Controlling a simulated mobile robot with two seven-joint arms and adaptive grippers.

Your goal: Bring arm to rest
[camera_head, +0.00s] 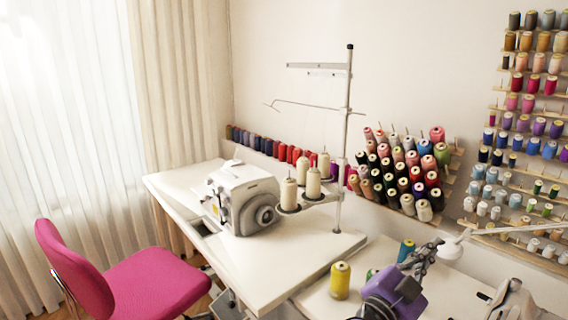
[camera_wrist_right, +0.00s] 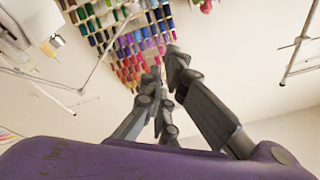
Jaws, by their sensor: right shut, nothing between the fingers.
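My right gripper (camera_head: 428,252) is at the lower right of the head view, with its purple body below and its dark fingers pointing up and to the right. It is above the right-hand part of the white worktable, close to a blue-green thread spool (camera_head: 405,251). In the right wrist view the fingers (camera_wrist_right: 165,62) of the same gripper point up the picture. They are shut and hold nothing. My left gripper is not in view.
A yellow spool (camera_head: 340,280) stands on the right-hand table, left of my gripper. A sewing machine (camera_head: 243,197) and a thread stand (camera_head: 347,140) are on the white table (camera_head: 270,262). Spool racks (camera_head: 405,170) line the wall. A pink chair (camera_head: 150,282) stands left.

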